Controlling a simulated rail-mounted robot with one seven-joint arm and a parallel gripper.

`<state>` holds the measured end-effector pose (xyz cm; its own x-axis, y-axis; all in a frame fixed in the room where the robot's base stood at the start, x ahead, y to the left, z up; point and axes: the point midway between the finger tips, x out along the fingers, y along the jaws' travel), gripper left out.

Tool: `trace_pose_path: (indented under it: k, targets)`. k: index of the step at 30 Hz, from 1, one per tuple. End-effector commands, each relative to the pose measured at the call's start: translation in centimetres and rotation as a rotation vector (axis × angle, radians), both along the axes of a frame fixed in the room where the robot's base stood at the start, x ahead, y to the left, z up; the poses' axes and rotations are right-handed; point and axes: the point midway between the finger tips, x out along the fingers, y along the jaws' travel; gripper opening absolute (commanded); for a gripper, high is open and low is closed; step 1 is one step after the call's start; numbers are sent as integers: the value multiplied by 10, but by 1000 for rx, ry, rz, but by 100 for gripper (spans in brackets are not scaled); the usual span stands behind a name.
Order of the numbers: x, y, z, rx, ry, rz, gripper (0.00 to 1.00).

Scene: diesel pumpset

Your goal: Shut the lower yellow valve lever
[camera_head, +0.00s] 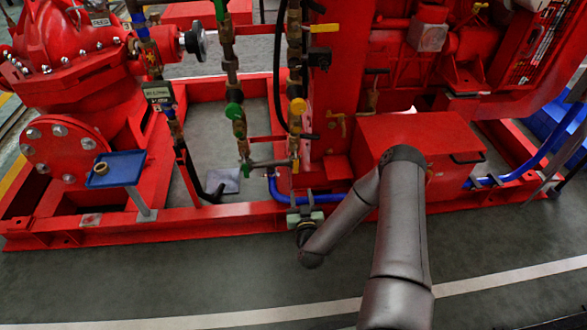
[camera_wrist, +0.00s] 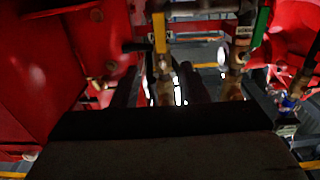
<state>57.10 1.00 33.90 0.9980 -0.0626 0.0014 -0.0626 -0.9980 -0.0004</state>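The lower yellow valve lever (camera_head: 296,165) is a small narrow strip on the vertical pipe at the middle of the head view. In the wrist view a yellow lever (camera_wrist: 159,32) stands upright in the picture, beside a brass valve fitting. My gripper (camera_head: 303,200) is just below the lever in the head view. In the wrist view its two dark fingers (camera_wrist: 160,88) are apart, with part of the pipe and fitting showing between them. The yellow lever is above the fingertips in that picture. I cannot tell whether either finger touches anything.
An upper yellow lever (camera_head: 324,27) sits higher on the piping. A green lever (camera_wrist: 260,25) is to the right in the wrist view. A red box (camera_head: 420,140) stands right of the pipe. A blue tray (camera_head: 125,168) is at the left. The front floor is clear.

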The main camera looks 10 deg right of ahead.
Motion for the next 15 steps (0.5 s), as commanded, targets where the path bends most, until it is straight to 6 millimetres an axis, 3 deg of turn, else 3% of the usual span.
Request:
trace_pose_path:
  k: [15]
  targets:
    - [112, -7, -3, -1, -3, 0, 40]
